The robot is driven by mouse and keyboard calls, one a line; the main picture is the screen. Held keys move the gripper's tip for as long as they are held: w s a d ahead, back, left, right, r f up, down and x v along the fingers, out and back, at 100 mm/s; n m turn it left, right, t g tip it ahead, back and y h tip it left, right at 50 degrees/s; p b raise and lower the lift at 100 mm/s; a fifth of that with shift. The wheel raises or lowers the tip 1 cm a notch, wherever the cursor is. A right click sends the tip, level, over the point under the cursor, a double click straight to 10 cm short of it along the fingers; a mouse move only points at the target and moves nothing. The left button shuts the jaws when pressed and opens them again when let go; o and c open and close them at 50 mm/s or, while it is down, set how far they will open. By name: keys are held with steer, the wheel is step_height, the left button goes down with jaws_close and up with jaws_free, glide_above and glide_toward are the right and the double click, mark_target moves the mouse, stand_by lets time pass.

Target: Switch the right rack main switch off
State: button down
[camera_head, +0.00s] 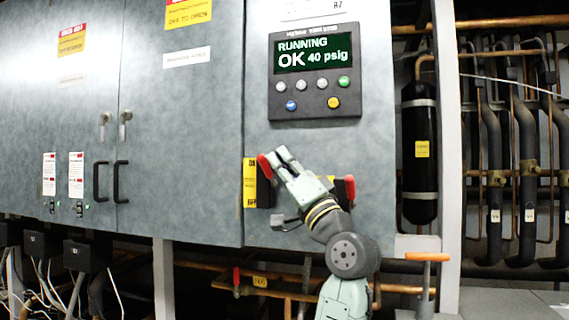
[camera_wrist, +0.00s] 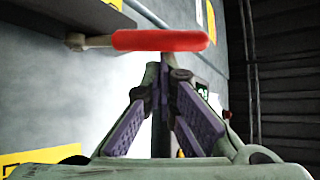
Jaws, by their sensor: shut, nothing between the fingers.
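Two red switch handles are on the right-hand cabinet panel. The left red handle (camera_head: 265,166) sits at a black switch box with a yellow label. The right red handle (camera_head: 349,187) shows just right of my arm, which hides part of its surroundings. My gripper (camera_head: 283,153) is shut and empty, its tips close to the left handle's right side. In the wrist view a red handle (camera_wrist: 160,40) lies level on a grey shaft from the left, just beyond the fingertips (camera_wrist: 163,72). I cannot tell whether they touch.
A control display (camera_head: 316,72) above the gripper reads "RUNNING OK 40 psig". A black cylinder (camera_head: 419,150) and pipes stand to the right. Grey cabinet doors with black pull handles (camera_head: 121,182) are on the left. Copper pipes with an orange-handled valve (camera_head: 427,257) run below.

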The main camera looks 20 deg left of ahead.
steer(key=shift+s+f, duration=0.1)
steer(key=shift+f, duration=0.05)
steer(key=shift+f+n+g+y+b, duration=0.1)
steer(key=shift+n+g+y+b, duration=0.2)
steer(key=shift+n+y+b, duration=0.3)
